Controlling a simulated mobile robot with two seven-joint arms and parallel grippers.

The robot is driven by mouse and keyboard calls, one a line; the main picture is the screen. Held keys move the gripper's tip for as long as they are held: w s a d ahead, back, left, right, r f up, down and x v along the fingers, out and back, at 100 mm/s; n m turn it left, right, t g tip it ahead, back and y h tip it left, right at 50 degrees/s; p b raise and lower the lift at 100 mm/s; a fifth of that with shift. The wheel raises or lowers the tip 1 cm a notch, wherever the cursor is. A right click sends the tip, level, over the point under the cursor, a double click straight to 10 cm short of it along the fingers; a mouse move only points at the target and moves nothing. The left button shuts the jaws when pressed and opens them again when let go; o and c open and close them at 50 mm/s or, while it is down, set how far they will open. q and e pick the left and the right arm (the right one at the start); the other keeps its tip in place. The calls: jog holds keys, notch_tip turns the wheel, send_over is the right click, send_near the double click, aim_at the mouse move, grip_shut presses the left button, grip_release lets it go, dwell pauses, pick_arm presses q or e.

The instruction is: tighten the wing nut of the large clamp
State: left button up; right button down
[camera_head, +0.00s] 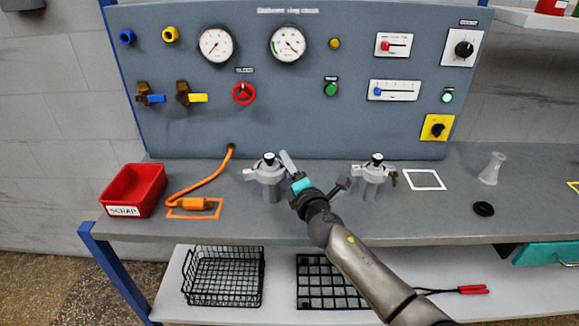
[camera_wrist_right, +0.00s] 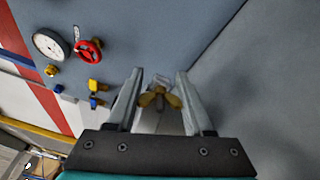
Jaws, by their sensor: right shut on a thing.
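The large clamp (camera_head: 264,172) is the grey clamp around the left of two grey fittings on the bench. My right gripper (camera_head: 288,160) is at its right side, with its fingers up against it. In the right wrist view the brass wing nut (camera_wrist_right: 158,98) lies between the two fingers of my right gripper (camera_wrist_right: 159,84), which is shut on it. The fingers and hand hide this wing nut in the head view. My left gripper is not in view.
A second, smaller clamped fitting (camera_head: 371,176) stands to the right. A red scrap bin (camera_head: 133,189) and an orange hose (camera_head: 205,185) are at left. A gauge panel (camera_head: 290,120) rises behind. A glass flask (camera_head: 492,168) and black ring (camera_head: 483,209) lie at right.

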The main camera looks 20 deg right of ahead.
jog(key=shift+m, duration=2)
jog(key=shift+c, duration=1.4)
grip_release()
jog(key=shift+s, duration=0.1)
jog(key=shift+s, duration=0.6)
jog(key=s, duration=0.4)
jog(key=s+p, duration=0.1)
jog(key=s, duration=0.7)
jog(key=shift+s+d, duration=0.2)
jog(key=shift+d, duration=0.2)
jog(key=shift+s+d, duration=0.1)
jog(key=shift+s, duration=0.6)
